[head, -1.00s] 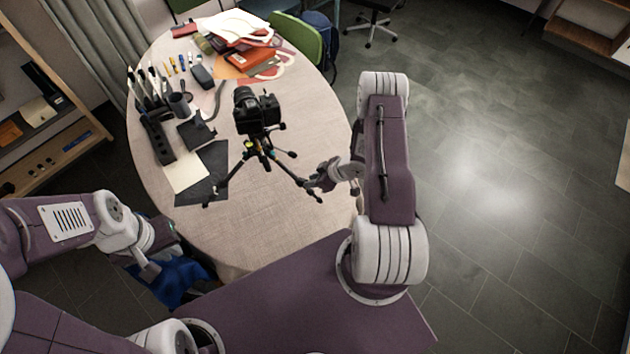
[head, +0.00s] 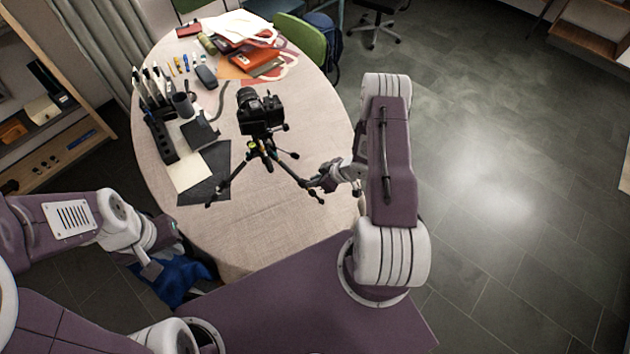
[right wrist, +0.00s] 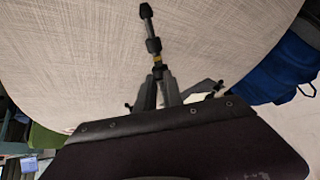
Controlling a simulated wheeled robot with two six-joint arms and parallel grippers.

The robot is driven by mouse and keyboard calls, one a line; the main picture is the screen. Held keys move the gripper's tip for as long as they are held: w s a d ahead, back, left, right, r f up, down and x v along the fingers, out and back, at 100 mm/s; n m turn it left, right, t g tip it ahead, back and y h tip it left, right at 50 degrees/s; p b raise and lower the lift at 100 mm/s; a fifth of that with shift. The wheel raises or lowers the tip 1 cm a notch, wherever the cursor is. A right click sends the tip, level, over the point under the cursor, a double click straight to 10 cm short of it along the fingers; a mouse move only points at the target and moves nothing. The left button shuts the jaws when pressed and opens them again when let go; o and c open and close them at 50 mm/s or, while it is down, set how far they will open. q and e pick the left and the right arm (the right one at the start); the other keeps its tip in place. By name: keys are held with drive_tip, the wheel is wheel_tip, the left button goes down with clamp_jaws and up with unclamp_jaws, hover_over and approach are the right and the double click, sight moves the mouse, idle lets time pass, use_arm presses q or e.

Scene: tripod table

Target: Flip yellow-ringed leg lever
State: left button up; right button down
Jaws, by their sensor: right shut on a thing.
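A black camera (head: 260,110) stands on a small black tripod (head: 266,152) with spread legs on the table. My right gripper (head: 324,180) is at the lower part of the tripod's right front leg. In the right wrist view a dark leg with a yellow ring (right wrist: 157,59) points away over the table. My right gripper (right wrist: 160,88) is shut around this leg just below the ring. The lever itself cannot be made out clearly. My left gripper (head: 150,266) is low at the left, off the table's edge and away from the tripod; its jaws are too unclear to read.
The pale oval table (head: 270,232) is clear in front of the tripod. Dark and cream sheets (head: 207,172), a black device (head: 200,130) and a pen stand lie left. A red-orange pile (head: 258,62) is behind. A blue bag (head: 180,280) is below the left gripper.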

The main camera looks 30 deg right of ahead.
drive_tip(key=shift+w+a+r+p, duration=0.35)
drive_tip(key=shift+w+r+p, duration=0.25)
drive_tip(key=shift+r, duration=0.15)
idle(1.6)
drive_tip(key=c, duration=1.6)
unclamp_jaws()
drive_tip(key=p+v, duration=0.4)
drive_tip(key=v, duration=0.2)
drive_tip(key=shift+s, duration=0.1)
